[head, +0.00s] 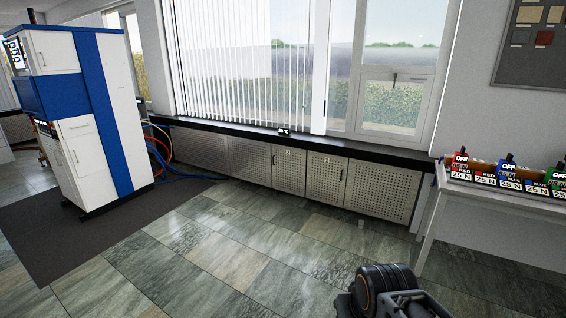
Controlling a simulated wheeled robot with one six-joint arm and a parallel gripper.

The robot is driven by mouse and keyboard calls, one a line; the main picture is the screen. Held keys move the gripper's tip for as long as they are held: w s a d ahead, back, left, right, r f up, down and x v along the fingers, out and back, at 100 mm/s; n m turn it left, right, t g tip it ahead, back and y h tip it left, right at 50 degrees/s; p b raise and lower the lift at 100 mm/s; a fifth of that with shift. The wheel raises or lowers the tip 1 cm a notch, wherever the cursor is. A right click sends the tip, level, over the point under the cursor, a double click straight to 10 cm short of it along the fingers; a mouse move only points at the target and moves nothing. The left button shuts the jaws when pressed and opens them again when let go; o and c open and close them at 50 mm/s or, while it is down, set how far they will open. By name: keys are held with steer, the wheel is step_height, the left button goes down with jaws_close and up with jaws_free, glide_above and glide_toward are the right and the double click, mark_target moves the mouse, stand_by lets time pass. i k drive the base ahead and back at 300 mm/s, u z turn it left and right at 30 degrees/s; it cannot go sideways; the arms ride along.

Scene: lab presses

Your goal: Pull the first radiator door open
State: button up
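A row of perforated light-grey radiator covers runs along the wall under the dark window sill. Two narrower framed doors sit in the row: a left door (288,170) and a right door (326,178). Both look shut and flush with the row. A small dark handle (342,175) shows near the right door's right edge. Which door counts as the first I cannot tell. Part of my arm, a dark rounded joint, shows at the bottom right, well apart from the doors across the floor. My gripper's fingers do not show.
Wider perforated panels (381,192) flank the doors. A white table (433,215) with several labelled OFF units stands at right. A blue-and-white machine (100,130) stands on a dark mat (60,245) at left, with hoses behind it. The tiled floor (235,262) before the doors is clear.

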mark_target(327, 173)
steer(key=u, duration=0.15)
steer(key=i, duration=2.9)
steer(key=z, duration=0.45)
steer(key=i, duration=2.7)
steer(key=z, duration=0.5)
